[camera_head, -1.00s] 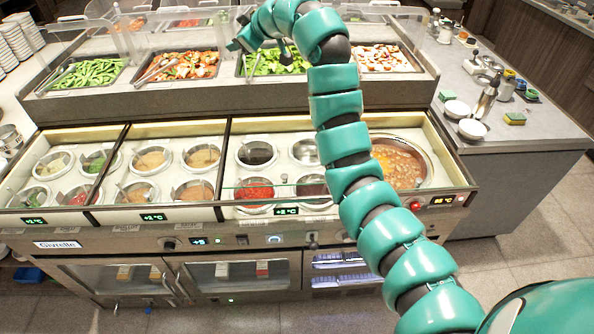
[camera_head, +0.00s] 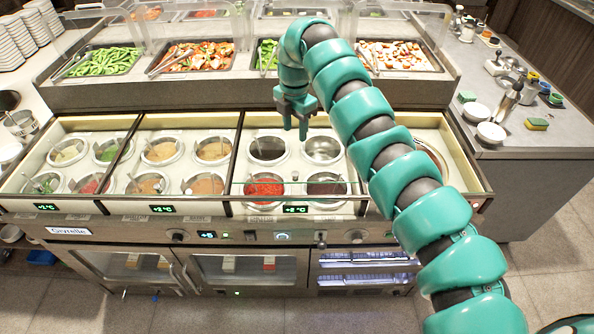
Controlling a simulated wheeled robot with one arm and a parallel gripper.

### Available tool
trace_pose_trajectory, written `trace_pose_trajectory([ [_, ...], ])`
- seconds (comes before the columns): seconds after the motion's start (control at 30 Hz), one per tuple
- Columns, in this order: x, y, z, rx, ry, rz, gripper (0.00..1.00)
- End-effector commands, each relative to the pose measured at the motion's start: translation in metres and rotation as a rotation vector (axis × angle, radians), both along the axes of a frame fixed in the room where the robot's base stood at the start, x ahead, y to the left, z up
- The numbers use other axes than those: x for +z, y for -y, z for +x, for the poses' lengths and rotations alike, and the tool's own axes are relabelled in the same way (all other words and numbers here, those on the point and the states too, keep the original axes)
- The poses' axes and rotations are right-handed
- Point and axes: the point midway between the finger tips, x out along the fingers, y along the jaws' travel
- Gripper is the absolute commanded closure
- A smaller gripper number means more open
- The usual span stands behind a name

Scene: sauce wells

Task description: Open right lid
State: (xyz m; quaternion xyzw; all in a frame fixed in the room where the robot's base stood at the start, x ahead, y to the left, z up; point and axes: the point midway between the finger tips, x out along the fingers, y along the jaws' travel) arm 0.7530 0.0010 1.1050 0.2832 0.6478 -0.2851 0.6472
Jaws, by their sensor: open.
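The right section of the sauce counter has a pale rim (camera_head: 222,168) and dark dividers. I cannot tell whether its clear lid is shut over it. Several round wells sit there: a dark sauce well (camera_head: 268,150), a red sauce well (camera_head: 264,187), an empty-looking metal well (camera_head: 322,149) and another dark well (camera_head: 326,186). My gripper (camera_head: 296,128) is open, its fingers pointing down above the back of this section, between the two rear wells in the picture. It appears empty. My arm hides most of the soup pot (camera_head: 432,158) at the right.
Raised food trays of green beans (camera_head: 105,62) and chopped vegetables (camera_head: 200,56) stand behind clear guards along the back. White bowls (camera_head: 491,132) and a sponge (camera_head: 537,124) lie on the grey side counter. Middle and left wells hold other sauces.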

Motion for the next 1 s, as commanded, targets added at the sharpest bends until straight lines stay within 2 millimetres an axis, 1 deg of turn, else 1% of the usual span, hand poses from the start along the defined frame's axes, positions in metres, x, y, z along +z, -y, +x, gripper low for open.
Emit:
trace_pose_trajectory([
  [0.17,-0.005,0.000,0.000,0.044,-0.001,0.001,0.56],
  [0.27,-0.015,0.001,0.000,0.043,-0.002,0.001,0.56],
  [0.37,-0.029,0.000,0.000,0.043,-0.002,0.004,0.56],
  [0.9,-0.135,-0.001,-0.002,0.042,-0.005,0.001,0.56],
  [1.0,-0.151,-0.002,-0.001,0.044,-0.001,0.002,0.56],
])
